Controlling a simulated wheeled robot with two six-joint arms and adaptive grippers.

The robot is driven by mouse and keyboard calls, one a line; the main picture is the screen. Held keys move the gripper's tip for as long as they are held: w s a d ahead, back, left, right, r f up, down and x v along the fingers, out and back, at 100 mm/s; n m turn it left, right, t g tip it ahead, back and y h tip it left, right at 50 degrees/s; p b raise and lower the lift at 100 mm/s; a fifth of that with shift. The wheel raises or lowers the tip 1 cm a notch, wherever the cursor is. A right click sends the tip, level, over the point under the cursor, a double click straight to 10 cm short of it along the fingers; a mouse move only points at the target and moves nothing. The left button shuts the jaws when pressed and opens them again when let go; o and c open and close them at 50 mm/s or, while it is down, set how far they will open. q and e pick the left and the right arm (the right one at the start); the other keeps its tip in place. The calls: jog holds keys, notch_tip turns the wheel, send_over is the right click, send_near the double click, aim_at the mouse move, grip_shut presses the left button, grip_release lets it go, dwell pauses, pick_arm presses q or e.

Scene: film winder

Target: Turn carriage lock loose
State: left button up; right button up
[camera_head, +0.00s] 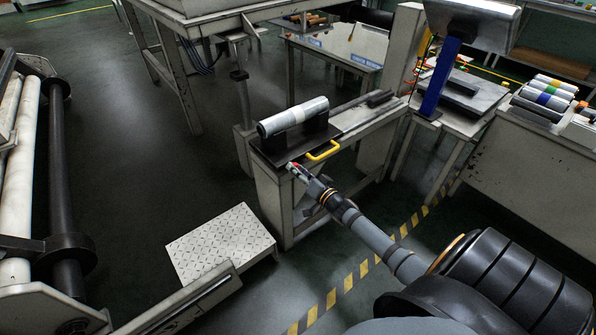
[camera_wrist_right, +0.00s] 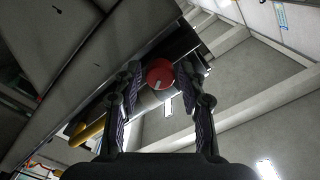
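The carriage lock shows as a round red knob (camera_wrist_right: 160,73) with a pale mark on its face, in the right wrist view. It is at the near end of the carriage (camera_head: 270,152), a dark plate with a yellow handle (camera_head: 323,151) that carries a grey roll (camera_head: 293,116). My right gripper (camera_wrist_right: 160,78) is open, with one finger on each side of the knob and a visible gap to it on both sides. In the head view the right gripper (camera_head: 298,172) is at the carriage's front edge and mostly hides the knob. My left gripper is not in view.
The carriage sits on a pale bench with rails (camera_head: 365,117). A blue post (camera_head: 440,75) stands at the bench's right. A metal step (camera_head: 222,243) is on the floor at the front. Large rollers (camera_head: 62,190) stand at the far left. Open floor lies between.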

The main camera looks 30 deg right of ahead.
grip_shut()
jog(key=shift+n, duration=0.3)
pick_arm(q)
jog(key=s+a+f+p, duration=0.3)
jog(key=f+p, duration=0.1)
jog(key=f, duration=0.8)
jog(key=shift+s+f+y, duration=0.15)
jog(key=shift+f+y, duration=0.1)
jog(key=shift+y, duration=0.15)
pick_arm(e)
jog(key=shift+n, duration=11.5)
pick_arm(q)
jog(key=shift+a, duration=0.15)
pick_arm(e)
jog(key=shift+n, duration=0.3)
